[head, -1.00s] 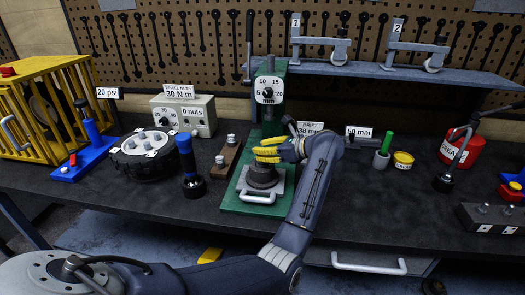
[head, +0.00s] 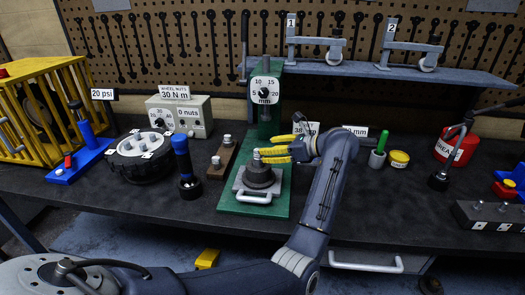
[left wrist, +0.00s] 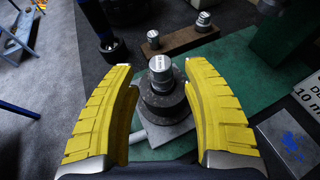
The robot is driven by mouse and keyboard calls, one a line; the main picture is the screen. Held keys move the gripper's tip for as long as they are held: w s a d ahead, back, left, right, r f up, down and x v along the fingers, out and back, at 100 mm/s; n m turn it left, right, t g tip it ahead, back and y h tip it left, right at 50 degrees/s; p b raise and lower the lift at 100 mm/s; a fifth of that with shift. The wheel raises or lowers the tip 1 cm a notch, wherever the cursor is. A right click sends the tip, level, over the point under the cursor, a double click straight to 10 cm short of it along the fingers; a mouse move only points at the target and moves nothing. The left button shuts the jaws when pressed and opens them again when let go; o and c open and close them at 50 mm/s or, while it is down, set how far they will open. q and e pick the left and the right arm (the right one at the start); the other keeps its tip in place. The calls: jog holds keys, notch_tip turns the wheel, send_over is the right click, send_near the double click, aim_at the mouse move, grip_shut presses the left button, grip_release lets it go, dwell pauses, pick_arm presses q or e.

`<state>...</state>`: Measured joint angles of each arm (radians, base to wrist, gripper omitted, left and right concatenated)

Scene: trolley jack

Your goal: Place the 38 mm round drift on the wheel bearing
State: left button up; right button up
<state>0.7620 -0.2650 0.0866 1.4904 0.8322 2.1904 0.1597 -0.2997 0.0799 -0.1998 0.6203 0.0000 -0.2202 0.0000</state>
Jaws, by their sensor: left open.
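The round drift (left wrist: 160,72), a silver cylinder with small print on its top, stands upright on the dark wheel bearing (left wrist: 160,102). In the head view the drift (head: 256,154) shows just left of my yellow fingertips, above the bearing (head: 259,177) on the green press. My left gripper (head: 272,155) is open and holds nothing. In the left wrist view its two fingers (left wrist: 158,85) are spread on either side of the drift, apart from it. The drift's print is too small to read. My right gripper is not in view.
A brown block (head: 223,158) with two other silver drifts stands left of the green press base (head: 228,203). The press column with its mm dial (head: 265,92) rises behind the bearing. A blue-topped tool (head: 183,160) stands further left. Label cards stand behind my gripper.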

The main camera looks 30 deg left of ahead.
pick_arm(q)
jog(key=shift+v, duration=1.25)
jog(key=shift+r, duration=0.1)
